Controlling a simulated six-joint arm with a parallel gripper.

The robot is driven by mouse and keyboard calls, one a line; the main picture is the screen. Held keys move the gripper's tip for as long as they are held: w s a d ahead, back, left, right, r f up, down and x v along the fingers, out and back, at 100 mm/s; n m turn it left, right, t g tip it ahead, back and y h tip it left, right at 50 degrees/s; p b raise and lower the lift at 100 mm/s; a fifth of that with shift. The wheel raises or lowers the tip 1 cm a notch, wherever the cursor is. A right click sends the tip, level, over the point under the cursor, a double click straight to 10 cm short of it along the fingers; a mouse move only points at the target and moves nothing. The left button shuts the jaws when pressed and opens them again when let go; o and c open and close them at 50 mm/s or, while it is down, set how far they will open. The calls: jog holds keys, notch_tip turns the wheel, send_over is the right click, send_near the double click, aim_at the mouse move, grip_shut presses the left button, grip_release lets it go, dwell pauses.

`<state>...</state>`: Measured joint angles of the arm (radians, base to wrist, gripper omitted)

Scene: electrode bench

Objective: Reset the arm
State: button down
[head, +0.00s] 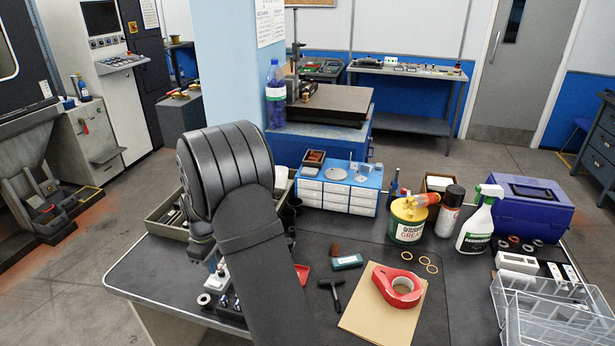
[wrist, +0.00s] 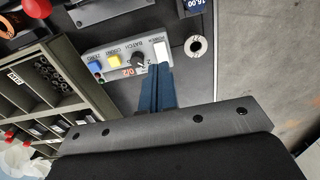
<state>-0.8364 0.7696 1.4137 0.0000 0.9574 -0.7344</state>
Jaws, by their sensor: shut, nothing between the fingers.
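My gripper (wrist: 158,76) shows in the wrist view with its two dark blue fingers together and nothing between them. The fingertips overlap the lower right part of a small grey control box (wrist: 104,55) in that view. The box has a yellow button, a blue button and a black knob. I cannot tell whether the fingers touch it. In the head view my own arm covers the left part of the bench, and the gripper is mostly hidden behind it.
A compartmented tray (wrist: 62,72) lies left of the box, and a metal ring (wrist: 196,46) lies right. On the bench (head: 140,262) stand a grease tin (head: 407,228), spray bottle (head: 478,222), purple case (head: 520,205), red tape roll (head: 383,284) on brown paper, and clear bins (head: 550,315). The bench's left front corner is bare.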

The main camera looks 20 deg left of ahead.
aim_at(217, 284)
notch_tip(217, 284, down, 5)
jog(key=shift+f, duration=0.15)
dwell(0.4)
notch_tip(217, 284, up, 6)
jog(key=shift+r, duration=0.15)
notch_tip(217, 284, down, 6)
jog(key=shift+f, duration=0.2)
notch_tip(217, 284, up, 9)
jog(key=w+d+f+m+t+y, duration=0.1)
jog(key=w+d+m+t, duration=0.1)
jog(key=w+d, duration=0.6)
jog(key=w+d+f+m+t+y, duration=0.1)
jog(key=w+d+f+m+t, duration=0.1)
jog(key=w+d, duration=0.6)
jog(key=d+t, duration=0.1)
jog(key=d, duration=0.2)
jog(key=shift+w+d+t, duration=0.3)
jog(key=shift+w+d, duration=0.1)
